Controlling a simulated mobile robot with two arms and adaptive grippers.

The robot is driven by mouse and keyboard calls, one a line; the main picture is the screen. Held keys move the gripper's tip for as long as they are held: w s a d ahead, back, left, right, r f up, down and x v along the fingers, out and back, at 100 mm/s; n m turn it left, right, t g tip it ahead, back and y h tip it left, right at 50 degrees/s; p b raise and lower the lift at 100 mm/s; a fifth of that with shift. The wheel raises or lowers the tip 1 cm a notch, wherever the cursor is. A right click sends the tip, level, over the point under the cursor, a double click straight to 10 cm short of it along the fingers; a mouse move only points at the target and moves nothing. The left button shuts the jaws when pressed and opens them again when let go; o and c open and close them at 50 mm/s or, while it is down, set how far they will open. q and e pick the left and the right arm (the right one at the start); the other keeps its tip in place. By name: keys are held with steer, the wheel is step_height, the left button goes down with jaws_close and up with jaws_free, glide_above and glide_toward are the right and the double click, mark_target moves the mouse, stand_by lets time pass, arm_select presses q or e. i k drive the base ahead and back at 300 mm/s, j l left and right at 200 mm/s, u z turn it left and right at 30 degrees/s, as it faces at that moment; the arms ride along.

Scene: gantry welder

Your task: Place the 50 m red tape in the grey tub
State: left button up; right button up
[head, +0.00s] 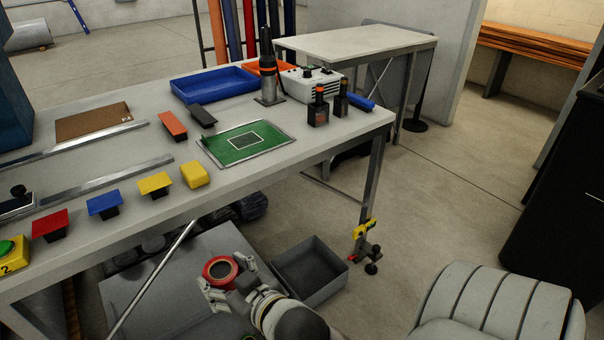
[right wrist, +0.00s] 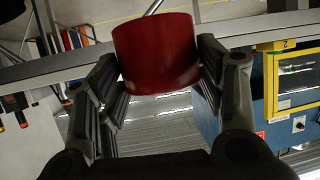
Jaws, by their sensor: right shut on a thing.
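The red tape (head: 220,271) is a round red roll with a dark centre, low in front of the workbench in the head view. My right gripper (head: 228,281) is shut on it. In the right wrist view the red tape (right wrist: 156,52) sits between the two fingers of my right gripper (right wrist: 157,75). The grey tub (head: 309,270) is an open rectangular box just right of my right gripper, below the bench edge. Its visible inside looks empty. The tape is left of the tub, not over it. My left gripper does not show.
The workbench (head: 220,200) edge runs above and behind the gripper, with a leg (head: 373,180) near the tub. It carries a blue tray (head: 214,84), a green board (head: 245,143) and coloured blocks. A grey ribbed seat (head: 500,305) stands at the right. Open floor (head: 440,200) lies right of the bench.

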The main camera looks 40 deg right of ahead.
mark_target(308, 296)
steer(key=l+u, duration=0.2)
steer(key=l, duration=0.25)
steer(key=k+l+u, duration=0.2)
steer(key=l, duration=0.25)
steer(key=l+u, duration=0.2)
steer(key=l, duration=0.25)
steer(key=k+l+u, duration=0.15)
steer(key=l, duration=0.25)
steer(key=k+l+u, duration=0.2)
steer(key=l, duration=0.15)
steer(key=k+l+u, duration=0.25)
steer(key=l, duration=0.3)
steer(key=k+l+u, duration=0.15)
steer(key=l+u, duration=0.15)
steer(key=l, duration=0.25)
steer(key=k+l+u, duration=0.25)
steer(key=l, duration=0.25)
steer(key=k+l+u, duration=0.75)
steer(key=l, duration=0.4)
steer(key=k+l+u, duration=0.4)
steer(key=l, duration=0.3)
steer(key=k+l+u, duration=0.45)
steer(key=k, duration=0.25)
